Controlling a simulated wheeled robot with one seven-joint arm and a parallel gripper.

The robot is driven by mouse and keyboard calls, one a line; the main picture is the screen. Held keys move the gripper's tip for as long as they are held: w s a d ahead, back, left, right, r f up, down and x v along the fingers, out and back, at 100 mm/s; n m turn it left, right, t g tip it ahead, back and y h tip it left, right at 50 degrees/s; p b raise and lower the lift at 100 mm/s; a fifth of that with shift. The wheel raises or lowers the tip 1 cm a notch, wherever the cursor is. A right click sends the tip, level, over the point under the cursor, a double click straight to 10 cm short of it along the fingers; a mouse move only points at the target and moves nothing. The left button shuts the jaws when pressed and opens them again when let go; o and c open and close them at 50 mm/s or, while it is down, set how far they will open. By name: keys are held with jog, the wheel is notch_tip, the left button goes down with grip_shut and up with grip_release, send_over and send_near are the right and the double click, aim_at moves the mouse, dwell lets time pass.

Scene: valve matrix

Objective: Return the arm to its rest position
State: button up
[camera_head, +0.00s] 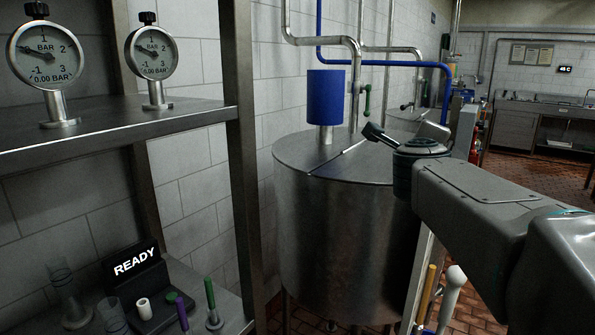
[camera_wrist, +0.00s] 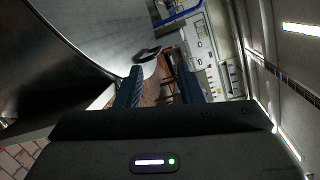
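My arm (camera_head: 480,190) reaches in from the right edge of the head view, in front of the steel tank (camera_head: 330,230). Its far end overlaps the right side of the tank in the picture, and I cannot make out the fingers there. In the wrist view my gripper (camera_wrist: 157,84) shows two dark ribbed fingers standing well apart. The gap between them shows only background, so it is open and empty. A large curved steel surface (camera_wrist: 60,65) fills the left of the wrist view, close beside the left finger.
A steel shelf (camera_head: 120,127) at left carries two pressure gauges (camera_head: 45,55) (camera_head: 152,55). Below them are a READY sign (camera_head: 136,262) and small coloured pieces (camera_head: 182,312). A blue cylinder (camera_head: 326,97) stands on the tank, with pipes above. Open tiled floor (camera_head: 545,170) lies at the far right.

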jog(key=s+a+f+n+g+y+p, duration=0.2)
jog(key=s+a+f+n+y, duration=0.15)
jog(key=a+f+n, duration=0.35)
jog(key=s+a+f+n+g+y+p, duration=0.1)
jog(key=s+a+f+n+g+y, duration=0.25)
jog(key=n, duration=0.65)
jog(key=s+d+f+n+g+p, duration=0.1)
jog(key=s+f+n+g, duration=0.6)
jog(key=s+f, duration=0.7)
jog(key=s+n+p, duration=0.1)
jog(key=s+n, duration=0.1)
jog(key=s, duration=0.2)
jog(key=shift+d+f+p, duration=0.25)
jog(key=shift+d+p, duration=0.1)
